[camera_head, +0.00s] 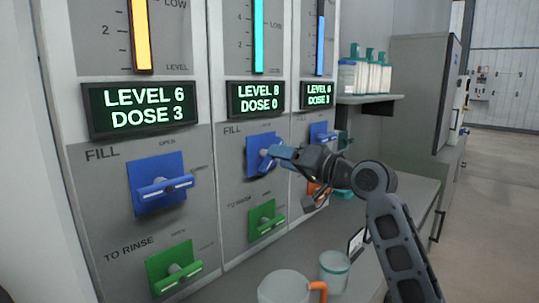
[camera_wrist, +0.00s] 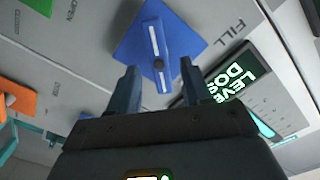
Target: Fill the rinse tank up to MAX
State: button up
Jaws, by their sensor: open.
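Three panel columns each have a gauge, a green-lit display, a blue FILL valve and, on the left and middle ones, a green TO RINSE valve. The left display (camera_head: 138,108) reads LEVEL 6, DOSE 3; the middle display (camera_head: 256,98) reads LEVEL 8, DOSE 0. The right display (camera_head: 317,95) is hard to read. The left FILL handle (camera_head: 165,188) lies nearly level. My gripper (camera_head: 277,156) is at the middle FILL valve (camera_head: 257,145). In the wrist view, its open fingers (camera_wrist: 157,75) stand either side of a blue handle (camera_wrist: 156,45). Contact is unclear. No rinse tank is identifiable.
The green TO RINSE valves (camera_head: 174,270) (camera_head: 266,220) sit below. A clear jug (camera_head: 284,288) with an orange handle and a teal-rimmed cup (camera_head: 334,270) stand on the counter near my arm. A shelf (camera_head: 368,99) holds several bottles. Open floor lies at right.

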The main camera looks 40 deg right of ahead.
aim_at(273, 161)
jog(key=shift+w, duration=2.05)
jog(key=shift+c, duration=0.3)
grip_shut()
